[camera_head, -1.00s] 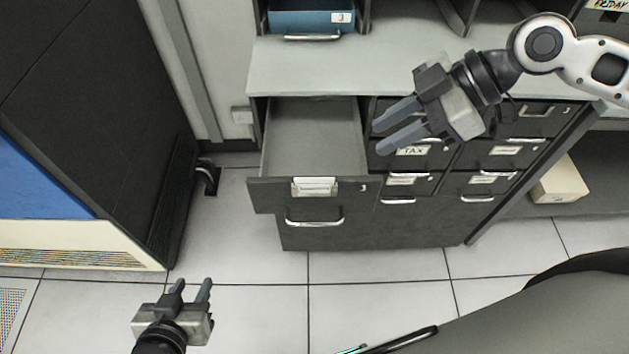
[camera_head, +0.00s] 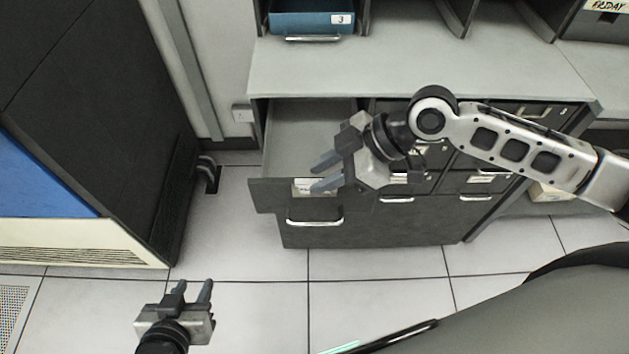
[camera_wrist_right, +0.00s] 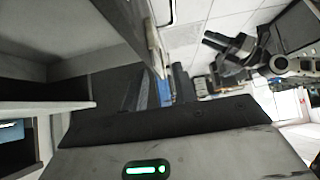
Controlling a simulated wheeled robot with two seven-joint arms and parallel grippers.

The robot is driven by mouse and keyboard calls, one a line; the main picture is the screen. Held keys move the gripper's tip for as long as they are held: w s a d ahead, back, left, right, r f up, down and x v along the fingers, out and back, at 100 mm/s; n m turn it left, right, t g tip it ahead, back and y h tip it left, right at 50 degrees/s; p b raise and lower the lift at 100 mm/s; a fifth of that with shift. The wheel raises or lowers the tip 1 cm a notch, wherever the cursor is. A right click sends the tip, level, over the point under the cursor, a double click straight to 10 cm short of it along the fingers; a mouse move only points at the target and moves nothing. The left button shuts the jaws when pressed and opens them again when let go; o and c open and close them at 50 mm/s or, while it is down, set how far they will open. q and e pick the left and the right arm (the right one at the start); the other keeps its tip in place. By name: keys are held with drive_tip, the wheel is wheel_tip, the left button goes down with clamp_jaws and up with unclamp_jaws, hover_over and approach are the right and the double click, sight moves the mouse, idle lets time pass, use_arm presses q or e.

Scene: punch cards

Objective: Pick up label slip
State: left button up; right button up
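The label slip (camera_head: 301,184) shows pale in the holder on the front of the pulled-out drawer (camera_head: 264,192) in the head view. My right gripper covers part of it. My right gripper (camera_head: 315,176) is open, its two fingers apart, reaching in from the right over the drawer front at the label. I cannot tell whether a finger touches it. In the right wrist view the drawer front's edge (camera_wrist_right: 138,32) runs between the fingers' side and the floor. My left gripper (camera_head: 194,287) is open and empty, low over the floor at the bottom left.
The cabinet (camera_head: 400,230) has several more closed drawers with handles on the right. A grey countertop (camera_head: 400,72) lies above, with a blue box (camera_head: 310,20) on a shelf. A dark machine (camera_head: 100,120) stands at the left. Tiled floor (camera_head: 250,285) in front is clear.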

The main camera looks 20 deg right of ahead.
drive_tip(key=shift+c, duration=0.3)
clamp_jaws()
